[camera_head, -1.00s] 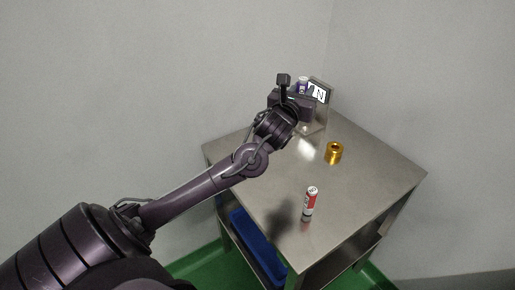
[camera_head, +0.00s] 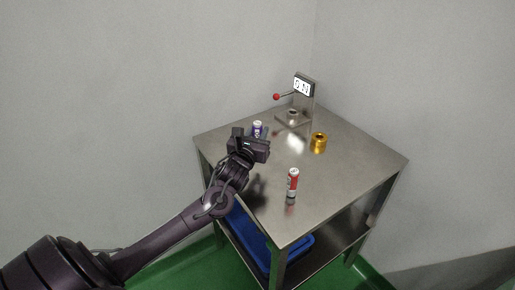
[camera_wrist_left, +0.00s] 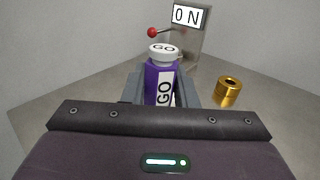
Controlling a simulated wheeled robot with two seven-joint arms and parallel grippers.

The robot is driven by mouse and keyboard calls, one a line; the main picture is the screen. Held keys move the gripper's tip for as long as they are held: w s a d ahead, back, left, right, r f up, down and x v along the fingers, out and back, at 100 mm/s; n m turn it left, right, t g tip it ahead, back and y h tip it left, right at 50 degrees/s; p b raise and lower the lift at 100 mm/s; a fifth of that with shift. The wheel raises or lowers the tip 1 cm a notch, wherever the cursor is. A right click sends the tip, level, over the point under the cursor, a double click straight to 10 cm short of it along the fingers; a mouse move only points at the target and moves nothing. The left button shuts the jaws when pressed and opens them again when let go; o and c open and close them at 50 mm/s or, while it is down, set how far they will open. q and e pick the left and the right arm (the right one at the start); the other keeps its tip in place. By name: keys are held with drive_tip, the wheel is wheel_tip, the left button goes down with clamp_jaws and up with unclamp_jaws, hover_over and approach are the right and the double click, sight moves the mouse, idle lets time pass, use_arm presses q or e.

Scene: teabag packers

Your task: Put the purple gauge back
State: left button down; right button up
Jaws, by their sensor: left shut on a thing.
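The purple gauge (camera_wrist_left: 161,78) has a white top marked GO and a white GO label on its side. My left gripper (camera_wrist_left: 160,88) is shut on it, one finger on each side, and holds it upright. In the head view the gauge (camera_head: 257,129) shows just beyond my left gripper (camera_head: 262,138), over the left part of the steel table (camera_head: 345,168). I cannot tell how far its bottom is above the table. My right gripper is out of view.
A red gauge (camera_head: 293,181) with white ends stands near the table's front. A brass ring (camera_head: 319,142) stands right of centre. Behind it is a tester with an ON display (camera_head: 303,86) and a red-knobbed lever (camera_head: 277,97). A blue bin (camera_head: 262,243) sits on the lower shelf.

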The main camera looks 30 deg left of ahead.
use_arm(q)
wheel_tip(320, 180, down, 5)
drive_tip(key=shift+f, duration=0.3)
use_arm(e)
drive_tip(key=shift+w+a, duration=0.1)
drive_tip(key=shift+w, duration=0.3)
use_arm(q)
drive_tip(key=shift+f, duration=0.1)
drive_tip(key=c, duration=1.1)
unclamp_jaws()
drive_tip(key=shift+c, duration=0.2)
